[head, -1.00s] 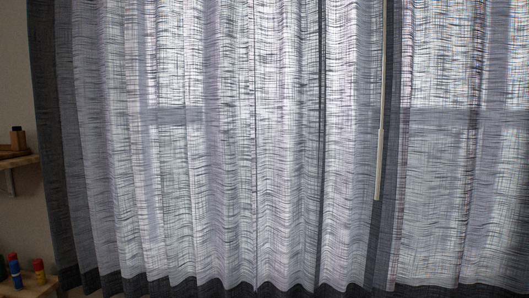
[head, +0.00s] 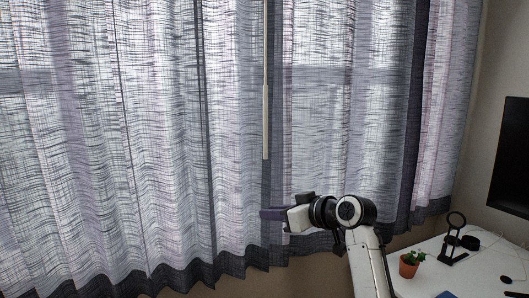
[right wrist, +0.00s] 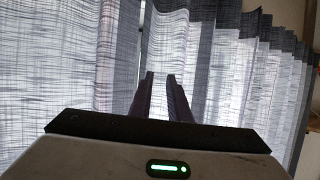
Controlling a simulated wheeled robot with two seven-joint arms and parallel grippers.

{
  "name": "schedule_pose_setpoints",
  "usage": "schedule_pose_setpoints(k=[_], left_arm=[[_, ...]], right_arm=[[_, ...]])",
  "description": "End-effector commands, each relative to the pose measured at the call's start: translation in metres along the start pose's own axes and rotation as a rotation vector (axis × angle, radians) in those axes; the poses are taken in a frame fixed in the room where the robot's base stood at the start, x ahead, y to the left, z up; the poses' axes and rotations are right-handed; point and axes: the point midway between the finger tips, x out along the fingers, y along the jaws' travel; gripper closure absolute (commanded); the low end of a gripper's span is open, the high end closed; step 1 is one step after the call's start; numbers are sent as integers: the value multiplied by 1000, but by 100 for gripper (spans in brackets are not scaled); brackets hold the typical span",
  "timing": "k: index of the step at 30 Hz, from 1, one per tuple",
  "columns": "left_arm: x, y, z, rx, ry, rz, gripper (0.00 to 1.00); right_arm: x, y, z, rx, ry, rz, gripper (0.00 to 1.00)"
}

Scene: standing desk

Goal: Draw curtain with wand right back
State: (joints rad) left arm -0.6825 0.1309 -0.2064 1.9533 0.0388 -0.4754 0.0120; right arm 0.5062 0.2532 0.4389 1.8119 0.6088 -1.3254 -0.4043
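The pale curtain wand (head: 265,110) hangs upright in front of the curtain (head: 320,100) in the head view, beside a dark vertical band. The curtain is grey, sheer and spread across the window. My right gripper (head: 264,214) reaches in from the lower right, its dark fingers pointing left, a little below the wand's lower end in the picture. In the right wrist view its two fingers (right wrist: 160,75) stand apart with nothing between them, and curtain folds (right wrist: 80,60) fill the view beyond. I cannot clearly pick out the wand there. My left gripper is not in view.
A white desk (head: 440,280) stands at the lower right, with a small potted plant (head: 409,264) and a black stand (head: 453,240) on it. A dark monitor (head: 512,155) is at the right edge. The area left of my right gripper is clear in front of the curtain.

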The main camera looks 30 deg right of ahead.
Motion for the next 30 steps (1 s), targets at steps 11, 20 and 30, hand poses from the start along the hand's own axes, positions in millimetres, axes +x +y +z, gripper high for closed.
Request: schedule_pose_setpoints(k=[11,20,30], left_arm=[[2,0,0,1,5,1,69],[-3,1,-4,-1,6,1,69],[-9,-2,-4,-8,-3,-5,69]], right_arm=[[-129,20,-186,-68,343,-195,83],[-126,13,-208,-84,379,-224,83],[-71,0,-230,-84,378,-221,83]])
